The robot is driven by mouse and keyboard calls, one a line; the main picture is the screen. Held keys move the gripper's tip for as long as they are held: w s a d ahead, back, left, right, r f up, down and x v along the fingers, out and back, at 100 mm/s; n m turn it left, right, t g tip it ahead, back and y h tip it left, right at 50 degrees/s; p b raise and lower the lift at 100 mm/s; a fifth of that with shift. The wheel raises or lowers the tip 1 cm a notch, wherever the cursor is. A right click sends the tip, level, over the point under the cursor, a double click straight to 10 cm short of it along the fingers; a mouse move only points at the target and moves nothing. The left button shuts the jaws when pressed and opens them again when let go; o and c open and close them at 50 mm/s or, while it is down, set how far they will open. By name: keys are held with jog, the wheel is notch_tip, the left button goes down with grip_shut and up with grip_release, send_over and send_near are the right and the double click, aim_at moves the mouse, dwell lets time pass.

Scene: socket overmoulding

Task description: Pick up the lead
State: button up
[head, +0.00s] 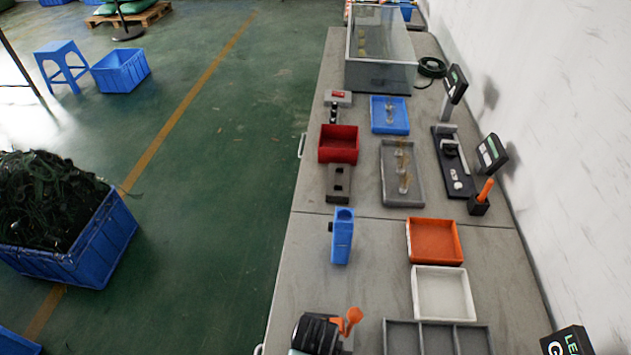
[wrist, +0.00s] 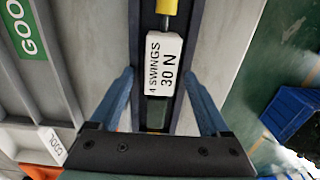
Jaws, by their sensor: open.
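I cannot pick out the lead with certainty. A dark coiled cable (head: 432,68) lies at the far end of the bench by the wall. My gripper (wrist: 158,74) shows in the wrist view with its two blue fingers spread apart. Between and beyond them is a white block (wrist: 164,64) marked "4 SWINGS 30 N", below a yellow part (wrist: 167,6) on a thin rod. I see nothing held between the fingers.
A grey tray (head: 424,188) and a blue tray (head: 375,128) hold small pieces.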

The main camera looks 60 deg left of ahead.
grip_shut()
jog(key=shift+r, duration=0.1)
dwell(0.3)
